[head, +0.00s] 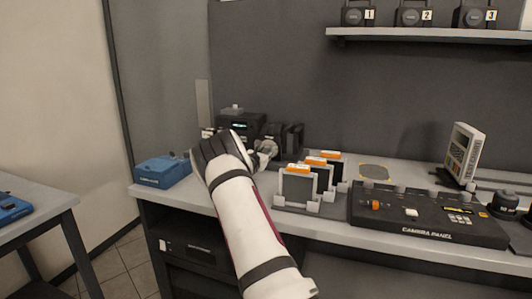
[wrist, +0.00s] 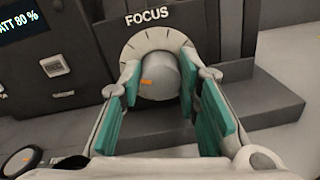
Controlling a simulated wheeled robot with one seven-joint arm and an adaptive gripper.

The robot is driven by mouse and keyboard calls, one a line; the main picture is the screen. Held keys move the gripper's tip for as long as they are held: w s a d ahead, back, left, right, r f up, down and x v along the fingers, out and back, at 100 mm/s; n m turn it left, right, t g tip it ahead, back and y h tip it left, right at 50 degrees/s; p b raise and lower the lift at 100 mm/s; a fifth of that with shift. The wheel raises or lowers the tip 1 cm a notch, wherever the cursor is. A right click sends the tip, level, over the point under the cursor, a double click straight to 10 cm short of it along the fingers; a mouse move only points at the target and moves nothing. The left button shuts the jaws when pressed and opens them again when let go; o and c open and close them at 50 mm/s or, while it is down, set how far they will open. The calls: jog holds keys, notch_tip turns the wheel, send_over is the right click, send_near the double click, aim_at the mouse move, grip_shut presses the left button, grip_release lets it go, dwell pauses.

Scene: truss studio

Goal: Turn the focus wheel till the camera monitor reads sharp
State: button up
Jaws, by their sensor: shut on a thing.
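The focus wheel (wrist: 160,78) is a grey round knob with an orange mark on its face. It sits in front of a pale dial plate (wrist: 135,47) with tick marks, under the word FOCUS, in the wrist view. My gripper (wrist: 158,85) has its teal pads on the left and right sides of the wheel and is shut on it. In the head view my gripper (head: 264,152) is at the front of the dark camera unit (head: 238,122), which has a small green-lit display. In the wrist view a display (wrist: 20,27) shows "ATT 80 %", cut off at left. I cannot read any sharpness wording.
A blue box (head: 162,171) stands left of my arm on the bench. A rack of orange-topped cards (head: 298,188), a camera panel (head: 425,215) and an upright pale panel (head: 464,152) stand to the right. A shelf (head: 430,35) with numbered units hangs above.

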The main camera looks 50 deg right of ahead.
jog(key=m, duration=0.4)
jog(key=o, duration=1.2)
jog(key=shift+s, duration=0.1)
jog(key=v, duration=1.2)
jog(key=shift+r, duration=0.15)
